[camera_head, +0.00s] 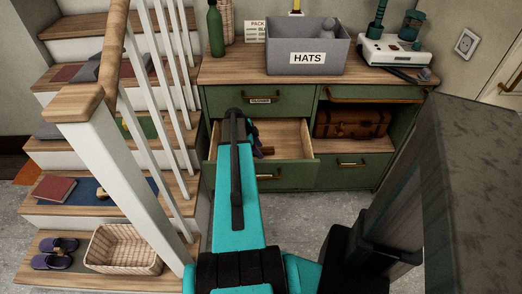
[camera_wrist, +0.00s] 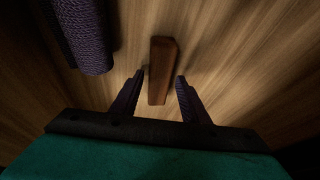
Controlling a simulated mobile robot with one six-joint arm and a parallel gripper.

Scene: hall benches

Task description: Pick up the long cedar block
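A long reddish-brown wooden block (camera_wrist: 161,72) lies on the wood-grained drawer floor in the wrist view. My gripper (camera_wrist: 161,82) is open, with one dark fingertip on each side of the block's near part. The block shows no clear contact with either finger. In the head view my teal arm reaches into the open drawer (camera_head: 292,138) of the green cabinet, and it hides much of the drawer. A small brown piece (camera_head: 268,151) shows beside the arm there.
A dark purple ribbed object (camera_wrist: 88,35) lies left of the block. A grey HATS bin (camera_head: 307,60) stands on the cabinet top. Stairs with a white newel post (camera_head: 130,185) are at left. A dark grey block-like structure (camera_head: 475,190) is at right.

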